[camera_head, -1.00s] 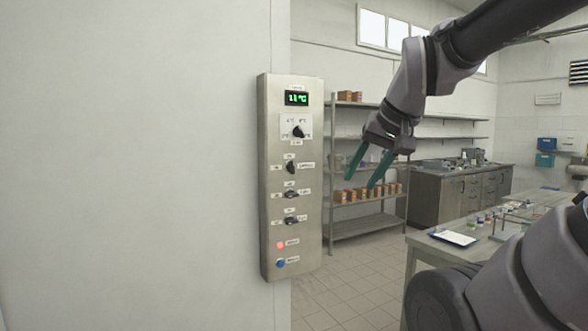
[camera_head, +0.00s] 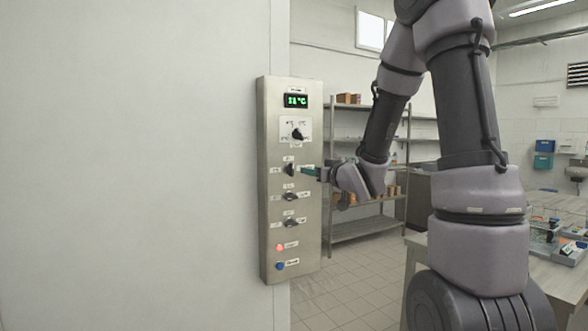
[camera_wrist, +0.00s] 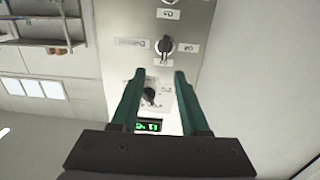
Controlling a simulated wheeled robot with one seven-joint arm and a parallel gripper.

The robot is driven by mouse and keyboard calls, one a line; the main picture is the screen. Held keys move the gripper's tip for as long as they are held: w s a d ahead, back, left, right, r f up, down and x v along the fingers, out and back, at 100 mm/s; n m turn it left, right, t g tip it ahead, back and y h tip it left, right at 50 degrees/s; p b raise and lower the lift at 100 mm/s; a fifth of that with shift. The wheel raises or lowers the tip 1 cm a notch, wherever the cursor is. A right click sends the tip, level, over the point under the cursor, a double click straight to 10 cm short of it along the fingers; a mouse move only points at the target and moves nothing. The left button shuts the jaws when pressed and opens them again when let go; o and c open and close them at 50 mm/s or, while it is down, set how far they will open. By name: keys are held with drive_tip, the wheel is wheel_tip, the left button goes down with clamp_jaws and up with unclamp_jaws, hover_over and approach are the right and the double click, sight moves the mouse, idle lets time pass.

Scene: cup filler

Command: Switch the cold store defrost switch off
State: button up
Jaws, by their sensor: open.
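A steel control panel (camera_head: 268,215) is on the pale wall. Its upper small black rotary switch (camera_head: 290,169) sits below the dial, handle roughly upright. In the wrist view this switch (camera_wrist: 166,46) has an upside-down, blurred side label (camera_wrist: 131,43) that may read Defrost. Two more black switches, the middle one (camera_head: 290,196) and lower one (camera_head: 290,223), sit below with handles sideways; their labels are unreadable. My gripper (camera_head: 306,171) is open and empty, its green fingers pointing at the upper switch from the right. In the wrist view the switch lies just beyond the fingertips (camera_wrist: 158,74).
Above the switch are a dial (camera_head: 297,134) and a green display (camera_head: 296,101). A lit red lamp (camera_head: 279,248) and a blue button (camera_head: 280,266) are lower on the panel. Shelving (camera_head: 360,230) stands behind; a table (camera_head: 566,278) is at the right.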

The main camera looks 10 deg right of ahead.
sight(293, 167)
drive_tip(key=shift+y, duration=0.4)
drive_tip(key=x, duration=1.1)
drive_tip(key=shift+a, duration=0.25)
clamp_jaws()
